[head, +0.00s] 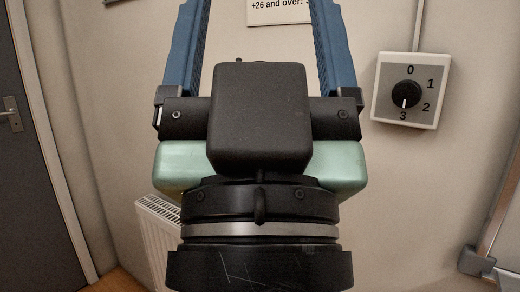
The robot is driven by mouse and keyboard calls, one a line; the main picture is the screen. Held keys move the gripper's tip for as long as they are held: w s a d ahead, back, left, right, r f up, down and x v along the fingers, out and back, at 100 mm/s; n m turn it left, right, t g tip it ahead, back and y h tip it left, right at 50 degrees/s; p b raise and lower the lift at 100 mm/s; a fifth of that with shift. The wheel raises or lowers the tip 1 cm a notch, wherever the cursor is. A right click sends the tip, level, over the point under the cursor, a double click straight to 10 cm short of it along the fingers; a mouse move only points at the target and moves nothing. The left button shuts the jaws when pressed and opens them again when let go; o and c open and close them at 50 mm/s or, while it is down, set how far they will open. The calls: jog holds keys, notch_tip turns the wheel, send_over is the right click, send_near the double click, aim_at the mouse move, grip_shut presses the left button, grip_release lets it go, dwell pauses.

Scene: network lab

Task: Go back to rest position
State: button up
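My gripper (258,35) fills the middle of the head view and points up and away, towards the wall. Its two blue fingers stand wide apart at the left and right, with nothing seen between them but wall and a sign. The fingertips run out of the top of the picture. A white rotary switch box (411,90) is on the wall to the right of my gripper. Its black knob (405,95) has its white mark pointing down at 3. The gripper is apart from the knob.
A white sign (279,11) with printed text is on the wall behind the fingers. A white radiator (158,235) stands low at the left, partly hidden. A dark door (35,150) with a handle is at the far left. A grey metal fitting (482,262) is at the lower right.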

notch_tip(320, 180, up, 29)
jog(key=p, duration=2.9)
jog(key=shift+r, duration=0.2)
